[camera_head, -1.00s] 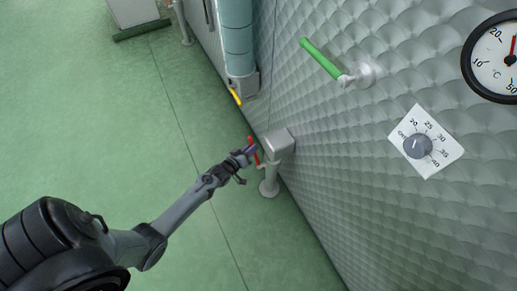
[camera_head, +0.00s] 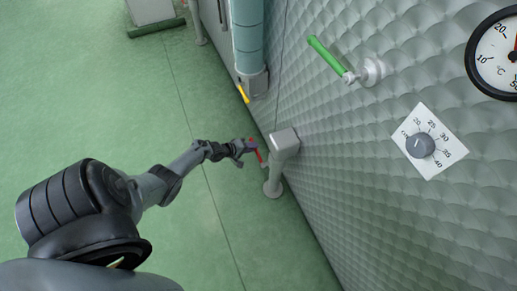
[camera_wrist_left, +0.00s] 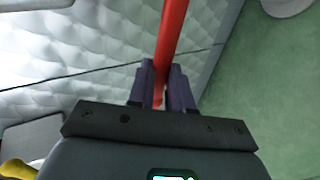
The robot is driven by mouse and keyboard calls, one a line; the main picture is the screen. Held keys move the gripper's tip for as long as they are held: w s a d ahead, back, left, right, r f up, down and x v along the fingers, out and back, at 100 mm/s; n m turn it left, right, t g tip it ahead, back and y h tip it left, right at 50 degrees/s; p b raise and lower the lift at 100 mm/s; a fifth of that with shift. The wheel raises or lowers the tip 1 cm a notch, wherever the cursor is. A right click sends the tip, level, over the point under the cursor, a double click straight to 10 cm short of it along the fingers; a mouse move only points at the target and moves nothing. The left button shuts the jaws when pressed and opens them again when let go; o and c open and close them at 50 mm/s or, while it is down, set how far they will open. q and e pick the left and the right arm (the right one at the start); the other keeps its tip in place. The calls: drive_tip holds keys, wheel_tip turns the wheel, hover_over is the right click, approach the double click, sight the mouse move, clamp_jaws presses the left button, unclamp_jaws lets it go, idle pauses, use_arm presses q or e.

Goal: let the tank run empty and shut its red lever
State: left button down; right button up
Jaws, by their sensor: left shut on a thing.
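The tank (camera_head: 420,220) is a large dimpled steel wall on the right of the head view. My left gripper (camera_head: 251,145) reaches in from the left and is at the lever. In the left wrist view the red lever (camera_wrist_left: 172,35) runs down between the two purple finger pads, and my left gripper (camera_wrist_left: 165,90) is shut on it. The lever's pivot is hidden there. Whether liquid flows cannot be seen. My right gripper is not in view.
A green lever (camera_head: 326,55), a dial knob (camera_head: 420,145) and a thermometer (camera_head: 497,55) are on the tank wall. A yellow lever (camera_head: 243,93) is below a blue pipe (camera_head: 247,35). The green floor (camera_head: 80,100) at left is open. A tank foot (camera_head: 272,187) stands by the lever.

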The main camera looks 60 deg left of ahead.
use_arm(q)
drive_tip(key=shift+a+f+n+h+b, duration=0.1)
drive_tip(key=shift+f+n+h+b, duration=0.25)
drive_tip(key=shift+f, duration=0.1)
drive_tip(key=shift+s+f, duration=0.1)
drive_tip(key=shift+f, duration=0.05)
drive_tip(key=c, duration=1)
unclamp_jaws()
drive_tip(key=shift+c, duration=0.2)
drive_tip(key=d+p+v, duration=0.1)
drive_tip(key=p+v, duration=0.6)
drive_tip(key=v, duration=0.3)
drive_tip(key=shift+s+a+r, duration=0.3)
drive_tip(key=shift+a, duration=0.15)
